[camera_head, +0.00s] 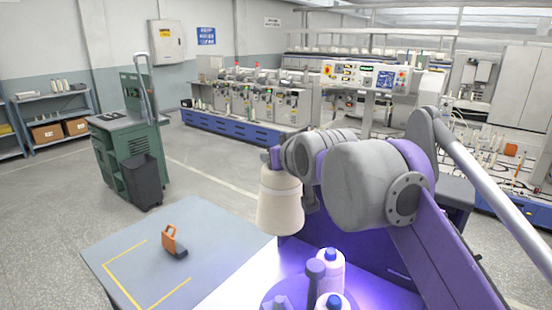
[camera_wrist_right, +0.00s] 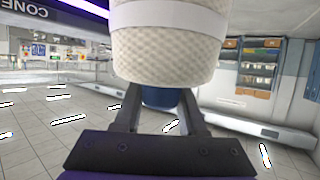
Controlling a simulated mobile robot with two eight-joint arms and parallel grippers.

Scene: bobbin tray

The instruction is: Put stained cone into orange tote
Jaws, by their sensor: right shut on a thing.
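My right gripper (camera_wrist_right: 160,108) is shut on the blue tip (camera_wrist_right: 160,97) of a cream yarn cone. In the head view this cone (camera_head: 280,208) hangs in the air, roughly upright with its wide end down, near the grey table's right edge. The wrist view shows its textured yarn (camera_wrist_right: 165,60) with a smooth pale band; no clear stain shows on the visible sides. The gripper's fingers are mostly hidden in the head view. I see no orange tote. My left gripper is not in view.
A grey table (camera_head: 215,245) has yellow corner marks and an orange-and-black tool (camera_head: 172,242). White cones with blue tips (camera_head: 330,272) stand beside grey posts (camera_head: 314,285) under purple light, below my right arm. A green cart (camera_head: 125,150) stands behind the table.

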